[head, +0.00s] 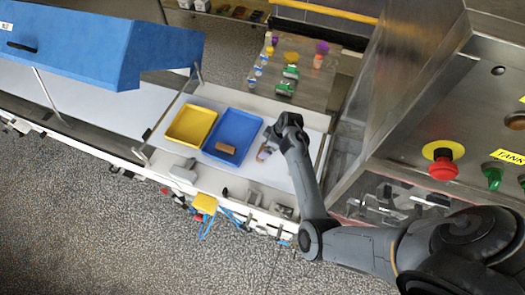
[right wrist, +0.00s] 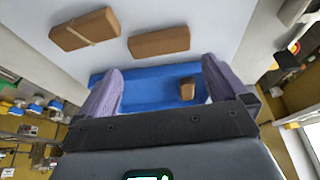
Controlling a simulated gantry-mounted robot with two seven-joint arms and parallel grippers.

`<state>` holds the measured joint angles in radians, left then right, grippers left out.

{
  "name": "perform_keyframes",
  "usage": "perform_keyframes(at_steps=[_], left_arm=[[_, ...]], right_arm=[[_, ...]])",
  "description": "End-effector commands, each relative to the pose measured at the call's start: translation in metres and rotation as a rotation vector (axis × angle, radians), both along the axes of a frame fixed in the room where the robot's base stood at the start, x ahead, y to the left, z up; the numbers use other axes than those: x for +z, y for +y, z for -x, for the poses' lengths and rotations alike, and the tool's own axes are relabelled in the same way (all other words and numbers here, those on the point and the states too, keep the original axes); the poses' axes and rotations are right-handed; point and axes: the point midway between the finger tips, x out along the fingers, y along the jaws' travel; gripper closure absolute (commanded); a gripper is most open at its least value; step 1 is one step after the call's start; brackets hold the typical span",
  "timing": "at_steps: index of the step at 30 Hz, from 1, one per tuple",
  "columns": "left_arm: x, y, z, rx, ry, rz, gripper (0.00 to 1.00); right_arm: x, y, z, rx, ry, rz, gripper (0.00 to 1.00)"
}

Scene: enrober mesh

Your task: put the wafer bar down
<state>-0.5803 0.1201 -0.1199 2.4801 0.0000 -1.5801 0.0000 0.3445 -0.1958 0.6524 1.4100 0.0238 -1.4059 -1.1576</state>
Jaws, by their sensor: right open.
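A brown wafer bar (head: 225,148) lies in the blue tray (head: 245,125) in the head view. In the right wrist view a brown bar (right wrist: 187,88) lies on a blue surface (right wrist: 140,88), seen between the fingers. Two more brown bars lie on white beyond it: one with a light stripe (right wrist: 85,30) and a plain one (right wrist: 160,42). I cannot make out those two in the head view. My right gripper (head: 264,152), also in the right wrist view (right wrist: 161,66), is open, with its purple fingers apart, just right of the blue tray. My left gripper is not in view.
A yellow tray (head: 192,125) stands left of the blue one on the white table. A blue hood (head: 100,45) is at the upper left. Small coloured items stand on a metal surface (head: 310,85) behind. A red button (head: 443,168) is on the machine at right.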

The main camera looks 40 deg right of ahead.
Motion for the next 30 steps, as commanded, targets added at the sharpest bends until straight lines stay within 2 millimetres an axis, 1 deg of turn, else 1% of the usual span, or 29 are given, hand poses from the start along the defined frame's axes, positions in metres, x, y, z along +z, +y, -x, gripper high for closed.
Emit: perform_keyframes(at_steps=[7, 13, 18, 22, 28, 29, 30], left_arm=[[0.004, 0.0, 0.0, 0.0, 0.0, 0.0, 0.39], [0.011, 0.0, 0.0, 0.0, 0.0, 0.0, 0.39], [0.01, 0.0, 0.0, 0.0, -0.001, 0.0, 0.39], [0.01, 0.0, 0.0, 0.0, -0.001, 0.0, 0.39], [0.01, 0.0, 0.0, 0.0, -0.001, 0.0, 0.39], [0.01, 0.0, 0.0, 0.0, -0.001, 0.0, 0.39], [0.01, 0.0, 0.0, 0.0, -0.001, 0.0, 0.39]], right_arm=[[-0.011, 0.002, -0.003, 0.0, 0.0, 0.0, 0.0], [-0.036, 0.006, -0.004, 0.0, 0.002, -0.001, 0.0], [-0.051, 0.009, -0.01, 0.0, 0.0, 0.0, 0.0], [-0.055, 0.01, -0.011, 0.0, 0.0, 0.001, 0.0], [-0.056, 0.01, -0.012, 0.0, 0.0, 0.001, 0.0], [-0.056, 0.01, -0.012, 0.0, 0.0, 0.001, 0.02], [-0.055, 0.01, -0.012, 0.0, 0.0, 0.001, 0.08]])
